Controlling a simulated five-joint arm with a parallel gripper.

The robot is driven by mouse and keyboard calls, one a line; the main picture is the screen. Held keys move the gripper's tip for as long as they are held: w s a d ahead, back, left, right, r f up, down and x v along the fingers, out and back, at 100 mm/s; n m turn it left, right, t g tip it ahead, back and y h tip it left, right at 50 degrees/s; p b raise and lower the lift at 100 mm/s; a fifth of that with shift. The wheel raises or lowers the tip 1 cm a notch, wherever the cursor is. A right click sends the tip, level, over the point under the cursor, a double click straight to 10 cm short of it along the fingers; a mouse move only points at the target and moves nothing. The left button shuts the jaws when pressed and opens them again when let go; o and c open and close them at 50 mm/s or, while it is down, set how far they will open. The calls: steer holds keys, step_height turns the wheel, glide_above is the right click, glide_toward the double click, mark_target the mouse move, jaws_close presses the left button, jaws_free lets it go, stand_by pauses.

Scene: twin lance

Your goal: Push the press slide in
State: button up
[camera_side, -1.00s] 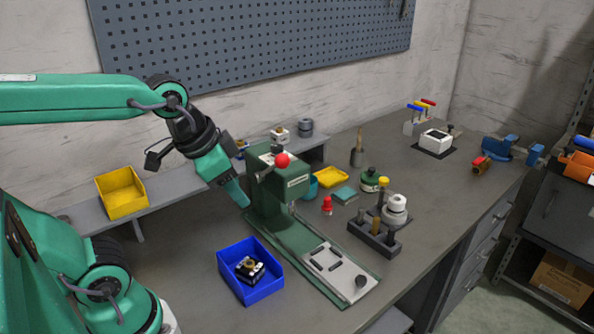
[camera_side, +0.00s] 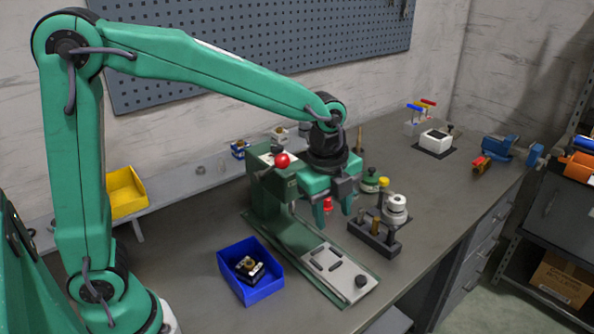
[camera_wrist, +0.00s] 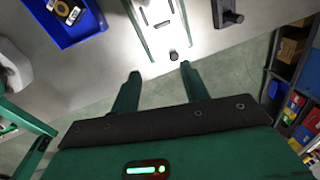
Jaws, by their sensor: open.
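The press slide (camera_side: 340,268) is a light grey plate with dark slots and a black knob (camera_side: 361,281) at its front end. It lies on the green rail base of the press (camera_side: 268,200), sticking out toward the front right, clear of the press body. In the wrist view the slide (camera_wrist: 160,32) and its knob (camera_wrist: 173,56) show just beyond my fingertips. My gripper (camera_side: 335,217) is open and empty, pointing down above the bench right of the press body. In the wrist view its fingers (camera_wrist: 160,70) are spread apart, not touching the knob.
A blue bin (camera_side: 232,262) with a part (camera_side: 250,268) inside stands left of the rail. A dark fixture block (camera_side: 372,239) with posts and a white round piece (camera_side: 396,207) stands right of it. The press has a red ball handle (camera_side: 282,160). The bench front is clear.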

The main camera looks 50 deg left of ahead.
mark_target(361, 279)
steer(key=w+d+f+m, duration=0.1)
steer(key=d+f+m, duration=0.1)
steer(key=w+d+f+m+g, duration=0.1)
steer(key=d+f+m, duration=0.1)
steer(key=f+m, duration=0.1)
steer(key=w+d+f+m, duration=0.2)
steer(key=shift+d+f+g, duration=0.2)
steer(key=shift+f+g, duration=0.1)
steer(key=shift+f, duration=0.05)
steer(key=shift+f, duration=3.9)
jaws_close()
